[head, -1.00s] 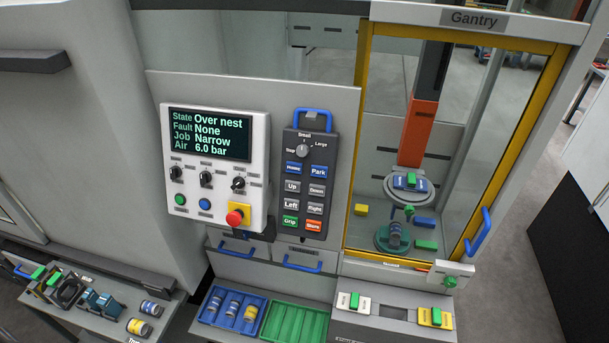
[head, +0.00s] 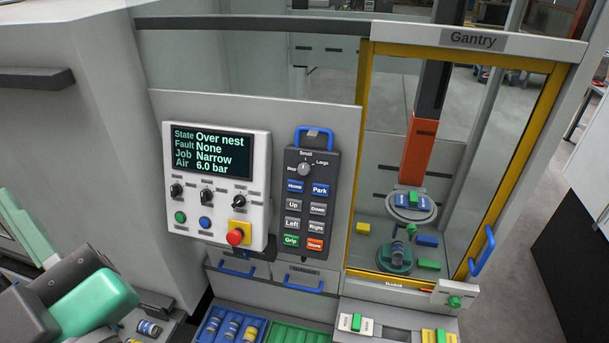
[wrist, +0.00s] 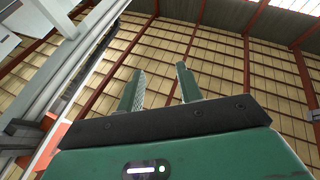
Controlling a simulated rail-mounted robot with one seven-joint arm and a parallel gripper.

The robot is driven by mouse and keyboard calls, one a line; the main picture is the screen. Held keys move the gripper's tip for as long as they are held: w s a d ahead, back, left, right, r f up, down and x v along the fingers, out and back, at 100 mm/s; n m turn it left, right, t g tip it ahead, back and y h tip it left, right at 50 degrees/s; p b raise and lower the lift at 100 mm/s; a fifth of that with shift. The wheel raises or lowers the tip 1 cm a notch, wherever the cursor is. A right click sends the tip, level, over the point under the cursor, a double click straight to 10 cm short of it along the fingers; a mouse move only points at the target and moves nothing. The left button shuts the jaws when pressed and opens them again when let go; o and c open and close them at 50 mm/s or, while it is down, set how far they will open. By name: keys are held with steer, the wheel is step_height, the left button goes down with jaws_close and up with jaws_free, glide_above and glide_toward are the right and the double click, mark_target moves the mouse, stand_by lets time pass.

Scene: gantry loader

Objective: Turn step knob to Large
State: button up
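The step knob (head: 304,169) is a small grey round knob near the top of the dark pendant panel (head: 290,250). In the head view part of my green and dark gripper (head: 32,230) is at the lower left, far from the knob. The knob is not in the wrist view.
Left of the pendant is a white control box (head: 258,190) with a screen, small knobs and a red stop button (head: 235,237). A blue handle (head: 314,132) arches above the step knob. A yellow-framed gantry window (head: 358,150) stands at right. Space before the pendant is clear.

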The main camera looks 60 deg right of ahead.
steer(key=w+d+f+g+h+b, duration=0.1)
steer(key=w+d+f+g+h, duration=0.15)
steer(key=d+f, duration=0.45)
steer(key=w+d+f+g+h, duration=0.15)
steer(key=d+f+h, duration=0.25)
steer(key=d, duration=0.8)
steer(key=g+h+b, duration=0.1)
steer(key=g+h, duration=0.3)
steer(key=g, duration=0.4)
glide_toward(304, 171)
steer(key=p+x, duration=0.1)
steer(key=x, duration=0.7)
steer(key=shift+d+r, duration=0.1)
steer(key=c, duration=0.7)
